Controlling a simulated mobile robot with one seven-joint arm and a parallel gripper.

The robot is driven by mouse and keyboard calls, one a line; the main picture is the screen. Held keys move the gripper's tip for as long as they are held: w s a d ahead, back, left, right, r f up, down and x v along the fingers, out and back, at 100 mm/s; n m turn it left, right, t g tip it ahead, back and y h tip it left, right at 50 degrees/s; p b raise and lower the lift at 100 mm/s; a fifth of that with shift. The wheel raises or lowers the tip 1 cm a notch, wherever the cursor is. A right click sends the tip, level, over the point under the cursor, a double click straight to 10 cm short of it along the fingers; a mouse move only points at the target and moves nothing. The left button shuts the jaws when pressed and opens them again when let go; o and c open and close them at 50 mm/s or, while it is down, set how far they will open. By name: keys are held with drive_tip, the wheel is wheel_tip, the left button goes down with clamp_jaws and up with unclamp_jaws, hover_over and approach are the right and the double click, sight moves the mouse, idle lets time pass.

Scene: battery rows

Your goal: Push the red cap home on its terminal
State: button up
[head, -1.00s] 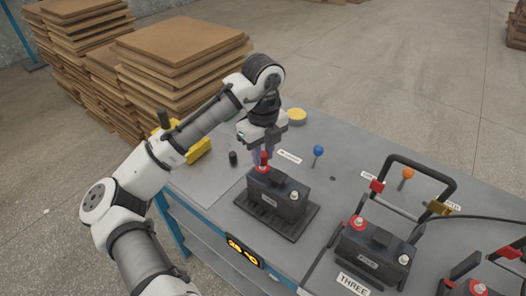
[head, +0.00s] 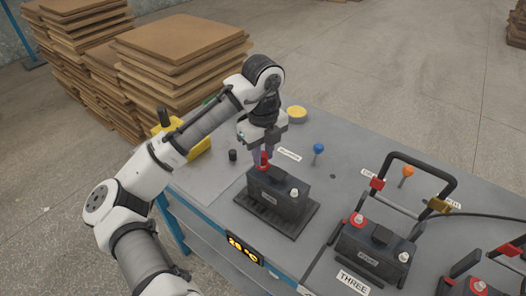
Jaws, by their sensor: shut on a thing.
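A dark battery (head: 280,197) stands upright on a black ribbed base (head: 291,220) near the middle of the table. The red cap (head: 265,160) is at the top of the battery's left rear terminal, and my gripper (head: 263,152) is shut on it from above. I cannot tell how far down the cap sits, as the terminal under it is hidden.
A second battery (head: 368,250) with a red-ringed terminal stands at the right behind a THREE label (head: 353,282), near a black frame (head: 440,178). Blue (head: 319,149) and orange (head: 407,172) knobs stand behind. A small black cylinder (head: 233,155) and yellow disc (head: 297,112) are nearby.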

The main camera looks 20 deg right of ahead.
drive_tip(key=shift+f, duration=0.45)
idle(0.3)
drive_tip(key=o, duration=1.5)
drive_tip(key=shift+r, duration=0.1)
drive_tip(key=shift+r+p, duration=3.45)
